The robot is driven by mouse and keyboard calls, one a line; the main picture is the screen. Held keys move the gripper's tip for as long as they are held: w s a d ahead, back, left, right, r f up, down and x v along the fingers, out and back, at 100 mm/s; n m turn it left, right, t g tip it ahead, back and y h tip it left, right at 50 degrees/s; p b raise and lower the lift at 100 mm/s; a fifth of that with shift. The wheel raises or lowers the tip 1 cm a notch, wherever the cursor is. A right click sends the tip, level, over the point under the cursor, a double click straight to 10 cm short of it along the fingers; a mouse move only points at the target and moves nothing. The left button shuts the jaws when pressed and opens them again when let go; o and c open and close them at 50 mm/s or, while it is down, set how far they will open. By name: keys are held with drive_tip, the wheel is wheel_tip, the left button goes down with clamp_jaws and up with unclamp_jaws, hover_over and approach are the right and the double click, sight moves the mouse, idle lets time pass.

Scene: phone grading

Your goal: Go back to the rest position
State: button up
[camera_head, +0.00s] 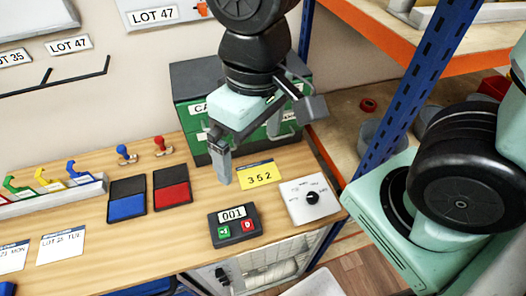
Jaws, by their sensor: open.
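My gripper (268,140) hangs above the back right part of the wooden bench, its fingers pointing down and spread apart. Nothing shows between the fingers. The left fingertip is near the left end of a yellow card marked 352 (260,174); I cannot tell whether it touches the bench. My arm rises from the gripper and leaves the top of the view. Other parts of my arm fill the right side.
A green drawer cabinet (188,84) stands close behind my gripper. A counter reading 001 (234,225) and a white dial box (311,199) lie in front. Ink pads (127,199) and stamps (126,155) are at left. A blue shelf post (408,95) stands right.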

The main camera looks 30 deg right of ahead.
drive_tip(key=s+n, duration=0.1)
drive_tip(key=s+f+n, duration=0.1)
drive_tip(key=shift+s+d, duration=0.2)
drive_tip(key=shift+s, duration=0.15)
